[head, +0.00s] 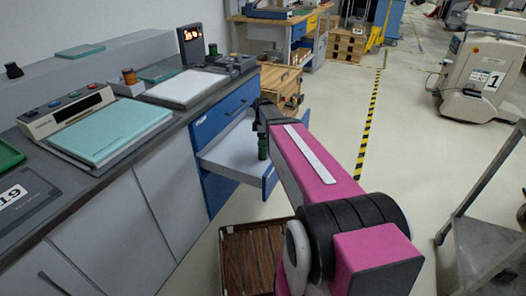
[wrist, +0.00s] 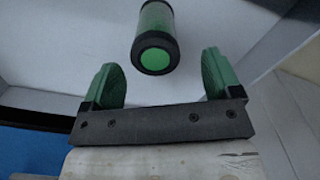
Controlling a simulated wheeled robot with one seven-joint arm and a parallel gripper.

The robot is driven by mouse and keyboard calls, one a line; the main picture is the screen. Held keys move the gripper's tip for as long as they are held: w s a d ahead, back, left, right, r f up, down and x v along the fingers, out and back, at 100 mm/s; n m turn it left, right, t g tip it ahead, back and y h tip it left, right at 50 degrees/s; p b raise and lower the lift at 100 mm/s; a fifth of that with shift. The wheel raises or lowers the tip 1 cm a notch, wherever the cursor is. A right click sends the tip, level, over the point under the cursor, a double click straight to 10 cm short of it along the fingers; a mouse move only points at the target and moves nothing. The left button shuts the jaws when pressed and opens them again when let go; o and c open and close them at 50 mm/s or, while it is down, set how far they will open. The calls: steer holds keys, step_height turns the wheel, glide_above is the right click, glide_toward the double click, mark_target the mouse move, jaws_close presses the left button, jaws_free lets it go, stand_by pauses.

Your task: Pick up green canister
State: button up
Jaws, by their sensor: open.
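The green canister (wrist: 155,40), a cylinder with dark ends and a bright green end face, is in the wrist view just beyond my gripper. In the head view the green canister (head: 262,147) appears upright inside the open white drawer. My gripper (wrist: 160,62) is open, with its two green fingers apart and nothing held between them. The canister lies ahead of the gap between the fingers, and I see no contact. In the head view my gripper (head: 259,118) is over the drawer, and its fingers are hard to make out.
A brown crate (head: 232,258) is on the floor below. A grey cart (head: 478,245) stands at right.

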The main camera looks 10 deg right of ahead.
mark_target(263, 150)
steer(key=shift+w+f, duration=0.15)
steer(key=shift+f, duration=1.25)
steer(key=shift+w+f, duration=0.1)
steer(key=shift+f, duration=1.3)
steer(key=c, duration=1.1)
